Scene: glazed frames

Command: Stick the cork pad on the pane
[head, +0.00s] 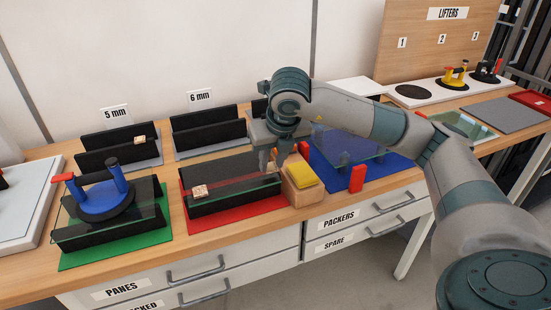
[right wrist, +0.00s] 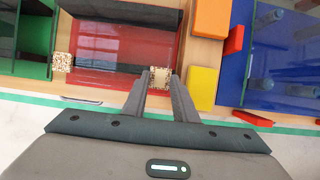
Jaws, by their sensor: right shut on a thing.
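A clear pane (head: 235,178) lies over a black support (head: 235,197) on the red mat (head: 222,219). One speckled cork pad (head: 200,191) sits at the pane's left front corner; it also shows in the right wrist view (right wrist: 62,62). My right gripper (head: 276,164) is at the pane's right end. In the right wrist view it is shut on a second cork pad (right wrist: 160,77), seen over the right end of the black bar. I cannot tell whether this pad touches the glass. In the head view the fingers mostly hide it. My left gripper is not in view.
A wooden block with a yellow pad (head: 301,174) stands just right of my gripper. Red blocks (head: 357,179) flank a pane on the blue mat (head: 385,173). A blue lifter (head: 104,201) sits on the pane over the green mat (head: 120,251). Black racks stand behind.

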